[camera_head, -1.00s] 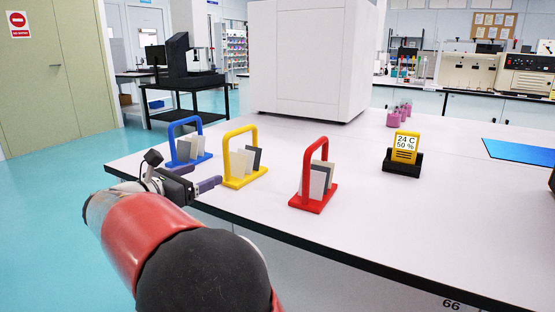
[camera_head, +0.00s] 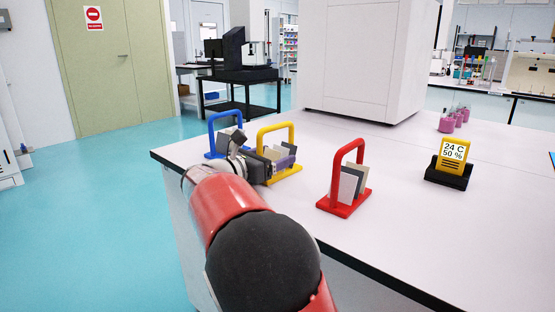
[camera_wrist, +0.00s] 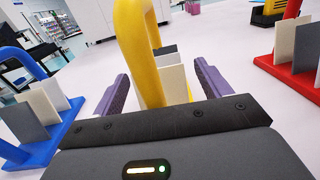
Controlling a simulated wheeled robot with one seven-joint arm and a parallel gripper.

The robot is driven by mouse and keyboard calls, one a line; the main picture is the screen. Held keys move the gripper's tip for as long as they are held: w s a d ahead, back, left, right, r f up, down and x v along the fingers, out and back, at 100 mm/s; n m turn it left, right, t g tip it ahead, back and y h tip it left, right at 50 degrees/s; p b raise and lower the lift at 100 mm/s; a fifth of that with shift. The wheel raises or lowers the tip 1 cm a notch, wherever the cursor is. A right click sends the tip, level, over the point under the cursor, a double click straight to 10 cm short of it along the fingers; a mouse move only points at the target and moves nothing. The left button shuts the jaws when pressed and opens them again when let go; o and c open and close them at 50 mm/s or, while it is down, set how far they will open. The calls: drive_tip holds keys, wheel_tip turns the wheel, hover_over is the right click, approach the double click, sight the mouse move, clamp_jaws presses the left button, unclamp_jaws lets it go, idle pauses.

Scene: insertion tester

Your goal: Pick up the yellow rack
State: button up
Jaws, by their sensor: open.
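The yellow rack (camera_head: 291,136) stands upright on the white bench, with an arched handle and grey and white plates in its base. In the wrist view its yellow handle (camera_wrist: 138,45) rises between the two purple fingers, nearer the left one. My gripper (camera_wrist: 160,82) is open, one finger on each side of the handle and plates, with no clear contact. In the head view my gripper (camera_head: 274,160) is in front of the rack and hides part of its base and plates.
A blue rack (camera_head: 211,138) stands close on the left and a red rack (camera_head: 337,178) on the right, both holding plates. A yellow and black display (camera_head: 451,158) stands farther right. A large white cabinet (camera_head: 360,55) is behind. The bench's front edge runs below my arm.

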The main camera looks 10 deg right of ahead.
drive_tip(key=shift+w+d, duration=0.1)
drive_tip(key=shift+c, duration=0.2)
drive_tip(key=c, duration=1.2)
drive_tip(key=shift+c, duration=0.3)
drive_tip(key=shift+r, duration=0.15)
